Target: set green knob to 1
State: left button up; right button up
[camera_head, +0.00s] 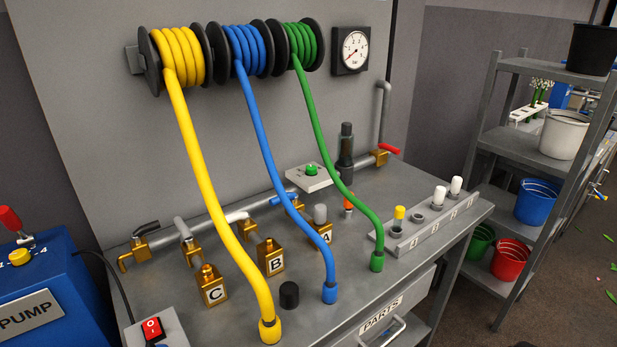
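The green knob (312,170) sits on a small white plate (304,180) on the grey bench, between the blue and green hoses and left of a dark upright cylinder. The plate has small marks that are too small to read, so I cannot tell the knob's setting. A yellow knob (20,257) is on the blue pump unit (45,300) at the left, with numbers beside it. Neither of my grippers shows in the head view.
Yellow (198,175), blue (265,165) and green (330,150) hoses hang from wall reels down to the bench. Brass blocks marked A, B and C (213,287) stand in front. A pipe with valves runs behind. A shelf (515,148) with buckets stands right.

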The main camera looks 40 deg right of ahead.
aim_at(310, 170)
jog(key=l+u, duration=0.15)
jog(key=l, duration=0.25)
jog(key=k+l+u, duration=0.1)
jog(key=l, duration=0.35)
jog(key=k+l+u, duration=0.15)
jog(key=l, duration=0.25)
jog(key=i, duration=0.05)
